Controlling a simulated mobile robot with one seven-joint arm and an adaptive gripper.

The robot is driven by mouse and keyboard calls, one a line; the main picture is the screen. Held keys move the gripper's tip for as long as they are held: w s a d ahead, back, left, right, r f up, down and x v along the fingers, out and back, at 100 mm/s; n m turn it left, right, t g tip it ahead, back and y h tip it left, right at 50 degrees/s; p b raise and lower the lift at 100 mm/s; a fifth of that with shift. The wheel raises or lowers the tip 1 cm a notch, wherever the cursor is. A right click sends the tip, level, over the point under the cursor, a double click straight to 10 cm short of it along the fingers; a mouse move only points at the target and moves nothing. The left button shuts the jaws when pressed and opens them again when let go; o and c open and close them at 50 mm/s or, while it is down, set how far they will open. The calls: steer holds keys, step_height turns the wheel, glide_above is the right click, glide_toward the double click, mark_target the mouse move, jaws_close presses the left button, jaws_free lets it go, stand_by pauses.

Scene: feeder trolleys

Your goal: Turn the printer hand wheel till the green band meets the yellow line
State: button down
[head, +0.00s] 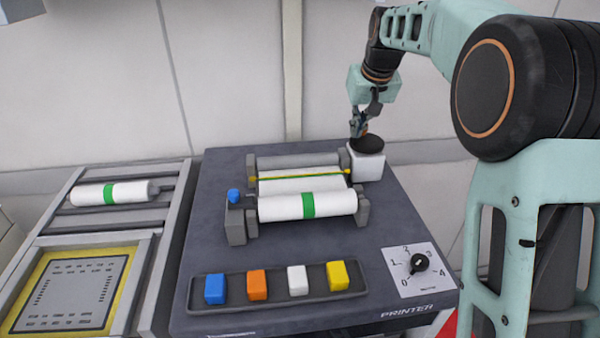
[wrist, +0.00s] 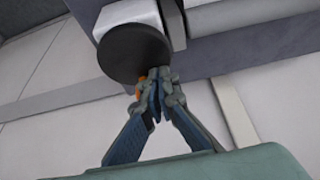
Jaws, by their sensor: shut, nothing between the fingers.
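The hand wheel (head: 369,143) is a black disc on a white block at the back right of the printer. It also shows in the wrist view (wrist: 128,50). My gripper (head: 357,128) points down at the wheel's rim, fingers closed together. In the wrist view the fingertips (wrist: 156,84) overlap the rim, with a small orange piece beside them; I cannot tell whether they touch. The white paper web (head: 300,186) lies between the rollers. A thin green band (head: 302,177) crosses it close to a yellow line (head: 300,169) between yellow end marks; their exact gap is too small to judge.
A white roll (head: 280,207) with a green ring lies in front of the web. A tray (head: 320,292) holds blue, orange, white and yellow blocks. A black dial (head: 419,263) sits at the right. Another roll (head: 90,195) rests on the left trolley. A wall stands close behind the printer.

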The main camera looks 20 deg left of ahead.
steer(key=shift+w+d+f, duration=0.15)
steer(key=shift+d+f, duration=0.35)
steer(key=shift+s+a+f, duration=0.15)
steer(key=shift+s+a, duration=0.1)
steer(key=shift+s, duration=0.1)
steer(key=r+p, duration=0.3)
steer(key=r, duration=0.1)
steer(key=r+p, duration=0.3)
steer(key=shift+w+a+r, duration=0.1)
steer(key=shift+a+r, duration=0.1)
steer(key=shift+r, duration=0.2)
